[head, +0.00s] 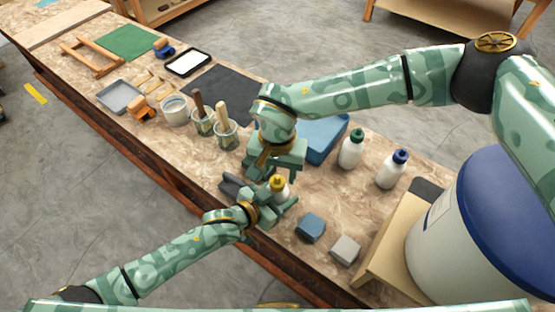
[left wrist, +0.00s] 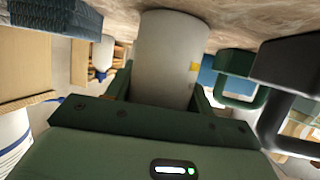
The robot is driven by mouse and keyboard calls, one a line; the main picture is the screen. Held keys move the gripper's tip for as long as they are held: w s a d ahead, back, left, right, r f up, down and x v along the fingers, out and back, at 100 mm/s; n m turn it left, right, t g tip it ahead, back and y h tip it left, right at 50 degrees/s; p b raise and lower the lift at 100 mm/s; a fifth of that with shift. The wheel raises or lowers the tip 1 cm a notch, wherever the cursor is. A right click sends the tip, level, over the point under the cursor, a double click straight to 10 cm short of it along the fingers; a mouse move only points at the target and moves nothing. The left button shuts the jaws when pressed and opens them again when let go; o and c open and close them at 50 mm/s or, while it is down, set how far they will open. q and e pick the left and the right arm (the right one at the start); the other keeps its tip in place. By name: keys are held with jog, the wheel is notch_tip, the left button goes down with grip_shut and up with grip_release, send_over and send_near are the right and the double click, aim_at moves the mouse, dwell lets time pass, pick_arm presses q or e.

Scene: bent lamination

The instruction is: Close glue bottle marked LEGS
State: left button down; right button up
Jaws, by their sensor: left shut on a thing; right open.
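A white glue bottle with a yellow cap (head: 278,183) stands on the bench near its front edge. My left gripper (head: 270,205) is shut on its body. In the left wrist view the white bottle body (left wrist: 168,58) sits between the fingers, with a bit of yellow label at its right side; the cap is out of that view. No LEGS lettering can be read. My right gripper (head: 272,165) is open, just above and behind the yellow cap; whether it touches the cap is unclear. Two more white bottles, one green-capped (head: 351,149) and one blue-capped (head: 392,169), stand to the right.
A blue block (head: 311,227) and a grey block (head: 345,249) lie right of the held bottle. Dark grey items (head: 233,186) lie close on its left. Brush pots (head: 226,134) stand farther back left. A large blue-lidded tub (head: 465,240) fills the right.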

aim_at(277, 177)
jog(key=shift+f, duration=1.6)
jog(key=c, duration=1)
jog(key=m, duration=0.4)
jog(key=shift+m, duration=0.4)
jog(key=m, duration=0.8)
jog(key=o, duration=1.1)
jog(key=shift+c, duration=0.2)
